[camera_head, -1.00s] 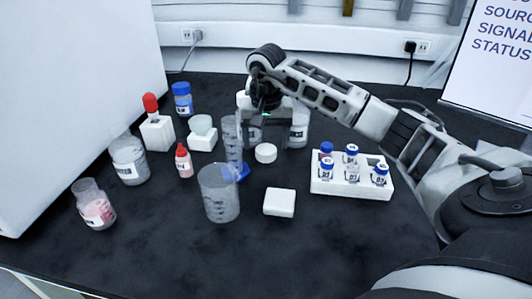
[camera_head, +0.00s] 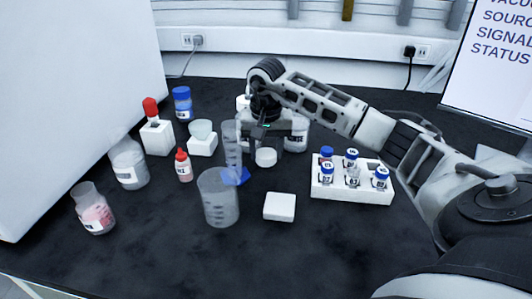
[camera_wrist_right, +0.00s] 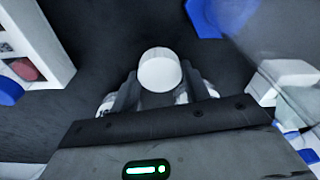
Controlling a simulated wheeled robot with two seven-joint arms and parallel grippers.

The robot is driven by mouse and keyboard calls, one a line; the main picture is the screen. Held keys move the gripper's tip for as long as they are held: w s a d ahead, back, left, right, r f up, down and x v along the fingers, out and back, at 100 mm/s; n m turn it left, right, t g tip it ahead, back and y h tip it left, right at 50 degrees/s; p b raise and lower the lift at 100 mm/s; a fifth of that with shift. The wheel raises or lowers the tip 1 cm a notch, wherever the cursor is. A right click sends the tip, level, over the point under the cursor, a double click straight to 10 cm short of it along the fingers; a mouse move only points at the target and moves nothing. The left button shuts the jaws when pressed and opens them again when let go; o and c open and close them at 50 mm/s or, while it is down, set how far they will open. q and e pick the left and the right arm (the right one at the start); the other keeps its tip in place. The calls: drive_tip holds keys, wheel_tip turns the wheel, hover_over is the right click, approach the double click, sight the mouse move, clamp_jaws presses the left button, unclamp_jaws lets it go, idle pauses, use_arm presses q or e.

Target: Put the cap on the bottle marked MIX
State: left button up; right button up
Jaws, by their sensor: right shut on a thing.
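A round white cap (camera_head: 265,157) is low over or on the dark bench in the head view. My right gripper (camera_head: 264,150) is shut on it from above. In the right wrist view, the cap (camera_wrist_right: 160,72) sits between the two fingertips. No label reading MIX can be made out. An open bottle with pink contents (camera_head: 95,210) stands at the left; its label is too small to read. An open clear bottle (camera_head: 129,165) with a white label stands behind it. My left gripper is not in view.
A beaker (camera_head: 218,200), a tall cylinder (camera_head: 231,150) and a white block (camera_head: 279,207) stand near the gripper. A white vial rack (camera_head: 350,190) is to the right. A dropper stand (camera_head: 157,138) and a red-capped bottle (camera_head: 184,168) are left. The front bench is clear.

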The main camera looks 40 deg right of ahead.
sight(266, 154)
use_arm(q)
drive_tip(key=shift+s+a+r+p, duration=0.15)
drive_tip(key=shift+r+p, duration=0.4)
drive_tip(key=shift+p, duration=0.1)
use_arm(e)
wheel_tip(266, 154, up, 10)
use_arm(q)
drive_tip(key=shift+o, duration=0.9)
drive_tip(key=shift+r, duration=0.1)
